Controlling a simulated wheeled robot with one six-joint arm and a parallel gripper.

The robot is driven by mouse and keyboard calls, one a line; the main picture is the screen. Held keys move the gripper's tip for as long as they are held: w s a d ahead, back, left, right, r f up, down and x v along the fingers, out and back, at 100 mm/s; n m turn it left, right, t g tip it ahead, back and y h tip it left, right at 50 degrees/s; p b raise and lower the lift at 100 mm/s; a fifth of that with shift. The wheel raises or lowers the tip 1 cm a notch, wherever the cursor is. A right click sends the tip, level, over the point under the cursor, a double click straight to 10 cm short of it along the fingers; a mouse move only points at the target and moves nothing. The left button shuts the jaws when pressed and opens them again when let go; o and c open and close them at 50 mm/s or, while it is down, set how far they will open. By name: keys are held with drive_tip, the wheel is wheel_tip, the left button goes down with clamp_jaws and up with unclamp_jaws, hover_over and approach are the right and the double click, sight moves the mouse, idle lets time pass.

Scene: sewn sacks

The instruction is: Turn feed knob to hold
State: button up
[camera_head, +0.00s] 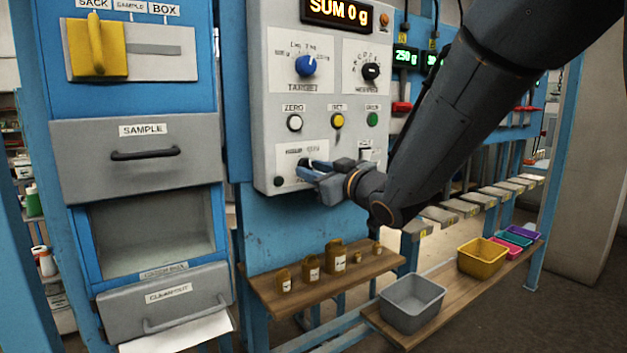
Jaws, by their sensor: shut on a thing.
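The feed plate (290,158) is the white label panel at the lower left of the grey control box; its print is too small to read clearly. My gripper (309,170) reaches in from the right at the plate and is shut on the knob there. The fingers cover most of the knob, so its pointer and setting cannot be told.
Above are a blue target knob (305,66), a black knob (371,71), and white (294,122), yellow (337,120) and green (372,119) buttons. A display (337,12) reads SUM 0 g. Below, a wooden shelf (310,294) holds several brass weights; a grey bin (412,303) stands right.

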drive_tip(key=shift+r+n+b, duration=0.1)
drive_tip(key=shift+n+b, duration=1.1)
drive_tip(key=shift+n, duration=0.5)
drive_tip(key=o, duration=1)
drive_tip(key=v, duration=0.7)
drive_tip(key=shift+s+d+b, duration=0.25)
drive_tip(key=shift+s+b, duration=0.05)
drive_tip(key=shift+b, duration=0.1)
drive_tip(key=shift+d, duration=0.1)
